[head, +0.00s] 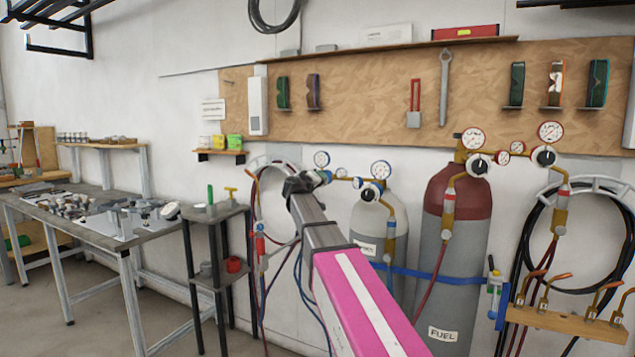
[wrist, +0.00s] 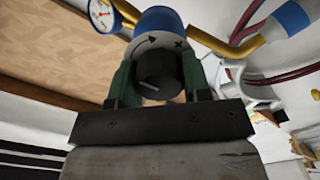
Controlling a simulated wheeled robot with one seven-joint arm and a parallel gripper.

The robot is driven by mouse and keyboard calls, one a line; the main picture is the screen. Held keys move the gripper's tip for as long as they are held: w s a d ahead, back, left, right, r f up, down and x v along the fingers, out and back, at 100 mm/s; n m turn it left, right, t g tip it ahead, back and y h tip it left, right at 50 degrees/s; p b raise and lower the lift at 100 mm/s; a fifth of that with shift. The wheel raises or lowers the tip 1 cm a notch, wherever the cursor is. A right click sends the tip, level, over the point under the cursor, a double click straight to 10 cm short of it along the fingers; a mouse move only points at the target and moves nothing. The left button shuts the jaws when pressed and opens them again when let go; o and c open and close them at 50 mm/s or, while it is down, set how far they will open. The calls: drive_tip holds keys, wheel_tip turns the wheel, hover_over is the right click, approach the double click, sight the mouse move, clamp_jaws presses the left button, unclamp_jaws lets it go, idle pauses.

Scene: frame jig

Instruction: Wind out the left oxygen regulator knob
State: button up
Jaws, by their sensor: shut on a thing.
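In the wrist view the black left oxygen regulator knob (wrist: 158,75) has a pale pointer line and sits in front of the blue regulator body (wrist: 158,22). A curved arrow and a cross mark show on the pale dial face around the knob. My gripper (wrist: 157,82) has one green finger on each side of the knob and is shut on it. In the head view my gripper (head: 312,181) is at the left oxygen regulator, beside its blue body (head: 326,176). My gripper hides the knob there.
A second blue-ringed regulator knob (head: 372,192) is close on the right, on the grey cylinder (head: 365,225). The maroon-topped fuel cylinder (head: 468,260) stands farther right. A small shelf stand (head: 215,215) and a workbench (head: 100,235) are at the left. Hoses hang below my arm.

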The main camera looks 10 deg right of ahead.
drive_tip(key=n, duration=0.4)
drive_tip(key=shift+f+n, duration=0.1)
drive_tip(key=shift+n, duration=0.3)
drive_tip(key=n, duration=0.3)
drive_tip(key=shift+n, duration=0.3)
drive_tip(key=n, duration=0.7)
drive_tip(key=shift+f, duration=0.1)
drive_tip(key=o, duration=0.9)
drive_tip(key=shift+o, duration=0.2)
drive_tip(key=v, duration=1.1)
